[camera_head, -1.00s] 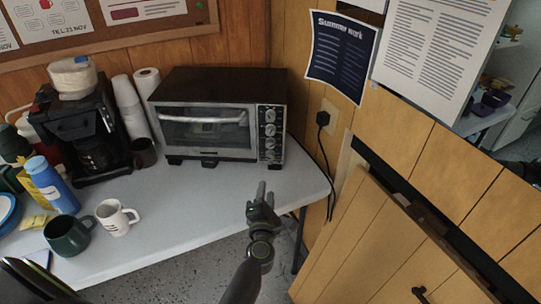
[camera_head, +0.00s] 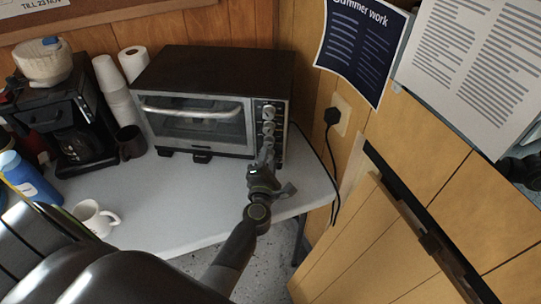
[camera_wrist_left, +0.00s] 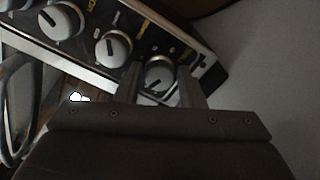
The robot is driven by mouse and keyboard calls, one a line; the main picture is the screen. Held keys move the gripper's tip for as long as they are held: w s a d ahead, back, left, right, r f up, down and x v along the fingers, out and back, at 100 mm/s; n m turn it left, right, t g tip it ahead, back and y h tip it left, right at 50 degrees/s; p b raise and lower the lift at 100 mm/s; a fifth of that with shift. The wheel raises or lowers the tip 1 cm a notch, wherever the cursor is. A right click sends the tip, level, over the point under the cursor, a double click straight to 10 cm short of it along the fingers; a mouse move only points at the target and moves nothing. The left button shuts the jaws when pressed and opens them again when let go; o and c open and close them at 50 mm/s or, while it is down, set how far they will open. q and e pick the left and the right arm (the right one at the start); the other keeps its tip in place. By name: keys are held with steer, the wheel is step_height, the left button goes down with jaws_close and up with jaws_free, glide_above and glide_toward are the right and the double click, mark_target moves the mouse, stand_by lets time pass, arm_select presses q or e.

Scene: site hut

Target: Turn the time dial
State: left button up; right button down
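The toaster oven (camera_head: 210,65) stands on the white table, with a column of round dials on the right of its front. In the head view the upper dials (camera_head: 268,112) show, and my left gripper (camera_head: 266,158) covers the lowest one. In the left wrist view the end dial (camera_wrist_left: 158,74), silver with a dark pointer mark, sits between the two fingers of my left gripper (camera_wrist_left: 160,88). The fingers are apart, one on each side of the dial; I cannot tell whether they touch it. Which dial is the time dial cannot be read.
The table (camera_head: 185,200) is clear in front of the oven. A plug and cable (camera_head: 332,118) hang on the wall at right.

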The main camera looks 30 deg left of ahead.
arm_select(q)
steer(key=shift+c, duration=0.3)
steer(key=c, duration=0.6)
steer(key=shift+r+n, duration=0.1)
steer(key=shift+n, duration=1.6)
steer(key=o, duration=0.7)
steer(key=shift+c, duration=0.2)
